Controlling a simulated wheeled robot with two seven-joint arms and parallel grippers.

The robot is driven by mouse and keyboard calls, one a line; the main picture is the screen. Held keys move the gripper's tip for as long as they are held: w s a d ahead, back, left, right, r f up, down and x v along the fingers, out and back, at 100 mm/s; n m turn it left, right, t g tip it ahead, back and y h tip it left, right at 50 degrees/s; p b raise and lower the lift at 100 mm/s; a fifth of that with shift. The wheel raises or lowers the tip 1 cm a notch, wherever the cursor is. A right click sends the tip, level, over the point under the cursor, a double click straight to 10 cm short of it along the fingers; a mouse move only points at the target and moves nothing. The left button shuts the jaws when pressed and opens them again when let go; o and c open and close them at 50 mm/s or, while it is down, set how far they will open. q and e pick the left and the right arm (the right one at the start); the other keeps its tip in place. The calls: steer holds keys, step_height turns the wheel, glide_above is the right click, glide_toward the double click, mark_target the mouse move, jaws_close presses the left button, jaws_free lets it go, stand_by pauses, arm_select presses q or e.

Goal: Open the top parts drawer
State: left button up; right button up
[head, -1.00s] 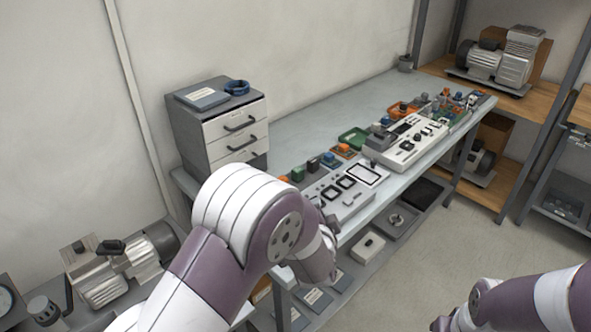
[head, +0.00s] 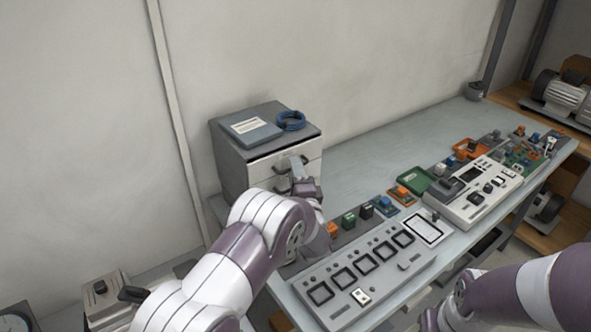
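The grey drawer cabinet (head: 232,160) stands on the workbench against the wall, with white drawer fronts and dark bar handles. Its top parts drawer (head: 264,168) looks closed. My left gripper (head: 296,165) is at the front of this drawer, by the handle. It hides part of the handle and the fronts below. Whether its fingers are parted or closed on the handle cannot be made out. My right arm enters at the lower right, and its gripper end (head: 430,320) is low at the bottom edge, away from the cabinet and partly cut off.
A book (head: 250,131) and a blue ring-shaped coil (head: 291,121) lie on the cabinet. A control panel (head: 352,274), small coloured parts and a green tray (head: 413,181) occupy the bench's front. The bench (head: 365,150) is clear behind them.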

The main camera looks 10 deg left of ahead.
arm_select(q)
jaws_close()
stand_by(1.4)
